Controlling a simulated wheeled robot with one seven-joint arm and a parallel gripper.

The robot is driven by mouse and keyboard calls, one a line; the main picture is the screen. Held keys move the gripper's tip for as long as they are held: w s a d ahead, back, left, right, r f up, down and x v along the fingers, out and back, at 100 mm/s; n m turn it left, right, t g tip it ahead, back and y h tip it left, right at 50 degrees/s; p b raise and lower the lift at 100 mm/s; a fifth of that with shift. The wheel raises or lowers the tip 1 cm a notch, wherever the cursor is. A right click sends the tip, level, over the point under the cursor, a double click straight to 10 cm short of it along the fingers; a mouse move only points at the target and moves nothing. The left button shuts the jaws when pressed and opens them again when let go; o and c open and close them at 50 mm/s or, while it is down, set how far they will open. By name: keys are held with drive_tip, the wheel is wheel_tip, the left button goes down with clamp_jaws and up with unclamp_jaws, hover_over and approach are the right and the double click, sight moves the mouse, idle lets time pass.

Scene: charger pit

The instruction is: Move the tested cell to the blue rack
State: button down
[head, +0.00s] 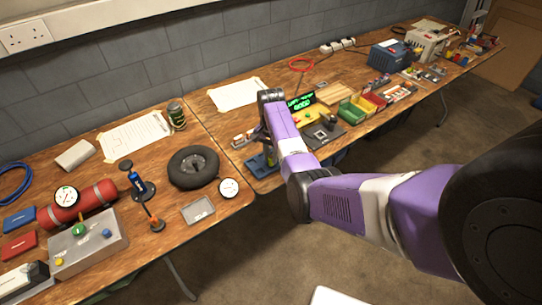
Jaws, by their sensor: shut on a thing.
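My gripper (263,133) is at the far end of my purple and white arm, low over the near left part of the right-hand bench. My wrist and forearm cover most of it. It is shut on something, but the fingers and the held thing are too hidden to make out. A blue object (262,161), possibly the blue rack, stands at the bench's front edge just below my gripper. A small holder with pale and red pieces (242,139) stands just left of it. I cannot pick out the tested cell.
A tester with a green lit display (301,102), a dark plate (322,133) and colored bins (352,111) stand right of my wrist. A black tire (194,167), a dial gauge (229,188) and a grey tray (198,210) lie on the left bench. Paper (237,94) lies behind.

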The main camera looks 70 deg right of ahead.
drive_tip(key=shift+f+b, duration=0.4)
drive_tip(key=shift+f, duration=0.45)
idle(0.7)
drive_tip(key=c, duration=1.2)
unclamp_jaws()
drive_tip(key=shift+r+p, duration=3.4)
drive_tip(key=shift+r, duration=0.2)
drive_tip(key=shift+f, duration=0.1)
